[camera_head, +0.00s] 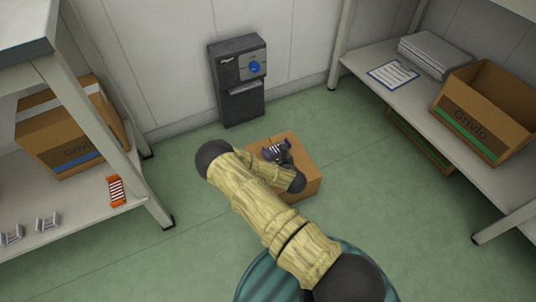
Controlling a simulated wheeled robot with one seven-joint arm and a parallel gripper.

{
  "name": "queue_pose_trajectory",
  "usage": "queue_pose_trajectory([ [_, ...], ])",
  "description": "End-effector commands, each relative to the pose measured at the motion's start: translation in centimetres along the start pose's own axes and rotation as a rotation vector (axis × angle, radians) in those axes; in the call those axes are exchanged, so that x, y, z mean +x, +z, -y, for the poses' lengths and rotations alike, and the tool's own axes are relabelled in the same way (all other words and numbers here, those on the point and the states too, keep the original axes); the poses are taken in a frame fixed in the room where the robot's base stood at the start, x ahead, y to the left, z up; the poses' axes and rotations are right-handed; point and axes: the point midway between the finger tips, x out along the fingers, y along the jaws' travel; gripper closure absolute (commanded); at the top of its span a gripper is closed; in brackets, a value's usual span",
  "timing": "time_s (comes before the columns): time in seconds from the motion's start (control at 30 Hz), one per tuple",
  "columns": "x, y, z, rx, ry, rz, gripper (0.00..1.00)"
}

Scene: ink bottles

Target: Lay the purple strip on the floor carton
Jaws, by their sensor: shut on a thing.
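The floor carton (308,172) is a closed brown box on the green floor, in front of the dark wall unit. My arm reaches over it and hides much of its top and left side. My gripper (276,153) is over the carton's far part, shut on the purple strip (268,155). The strip shows as a small dark purple piece with pale markings, partly hidden by the gripper. I cannot tell whether it touches the carton's top.
A dark wall unit (237,82) with a blue knob stands behind the carton. The left shelf holds a box (65,135), an orange strip (116,191) and small grey items (47,222). The right shelf holds papers (392,74) and an open box (487,110). Floor is clear right of the carton.

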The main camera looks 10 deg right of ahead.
Motion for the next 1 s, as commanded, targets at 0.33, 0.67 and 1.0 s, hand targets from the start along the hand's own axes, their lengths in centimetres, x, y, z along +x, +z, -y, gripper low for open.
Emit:
queue_pose_trajectory([
  [0.33, 0.0, 0.0, 0.0, 0.0, 0.0, 0.0, 1.0],
  [0.67, 0.2, -0.5, 0.0, 0.0, 0.0, 0.0, 1.0],
  [1.0, 0.4, -1.0, 0.0, 0.0, 0.0, 0.0, 1.0],
])
